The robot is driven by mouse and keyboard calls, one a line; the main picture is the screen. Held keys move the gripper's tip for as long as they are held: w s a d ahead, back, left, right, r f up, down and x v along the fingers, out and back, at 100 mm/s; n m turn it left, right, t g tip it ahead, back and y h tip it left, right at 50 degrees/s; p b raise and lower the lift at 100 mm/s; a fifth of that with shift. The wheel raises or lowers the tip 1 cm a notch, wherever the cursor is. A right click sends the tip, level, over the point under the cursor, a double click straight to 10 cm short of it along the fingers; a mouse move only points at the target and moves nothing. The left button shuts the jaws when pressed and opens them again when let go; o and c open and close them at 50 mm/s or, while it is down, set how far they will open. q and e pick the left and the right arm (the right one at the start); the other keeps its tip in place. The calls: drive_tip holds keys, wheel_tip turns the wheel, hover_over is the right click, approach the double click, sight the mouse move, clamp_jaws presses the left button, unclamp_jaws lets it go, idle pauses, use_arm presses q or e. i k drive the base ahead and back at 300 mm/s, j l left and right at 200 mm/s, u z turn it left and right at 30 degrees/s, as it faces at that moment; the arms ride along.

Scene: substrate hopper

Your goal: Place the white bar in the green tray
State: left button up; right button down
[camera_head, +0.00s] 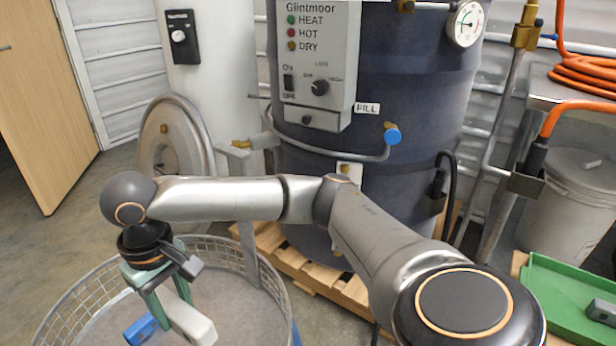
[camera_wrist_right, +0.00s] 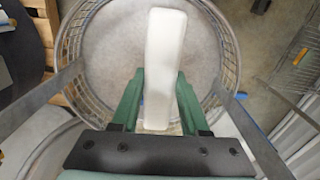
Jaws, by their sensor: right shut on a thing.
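The white bar (camera_head: 190,322) is held between the green fingers of my right gripper (camera_head: 168,292), over the round wire-rimmed bin at the lower left of the head view. In the right wrist view the bar (camera_wrist_right: 163,60) stands lengthwise between the two fingers (camera_wrist_right: 158,103), with its far end reaching well beyond them. The green tray (camera_head: 561,283) is at the lower right of the head view, apart from the gripper and partly cut off by the frame. A small grey block lies in it. My left gripper does not show.
The bin's mesh rim (camera_head: 80,294) surrounds the space below the gripper. A blue piece (camera_head: 140,329) shows near the bar. The dark blue hopper drum (camera_head: 400,120) stands on a wooden pallet (camera_head: 290,262) behind my arm. A lidded grey bucket (camera_head: 570,205) stands behind the tray.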

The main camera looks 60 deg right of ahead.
sight(561, 303)
drive_tip(key=k+l+z, duration=0.1)
drive_tip(key=z, duration=0.3)
drive_tip(key=l+z, duration=0.15)
drive_tip(key=z, duration=0.3)
drive_tip(key=k+l+z, duration=0.2)
drive_tip(key=l, duration=0.15)
drive_tip(key=l+z, duration=0.25)
drive_tip(key=l, duration=0.15)
drive_tip(key=k+l+z, duration=0.1)
drive_tip(key=l, duration=0.65)
drive_tip(key=l+z, duration=0.1)
drive_tip(key=l, duration=0.7)
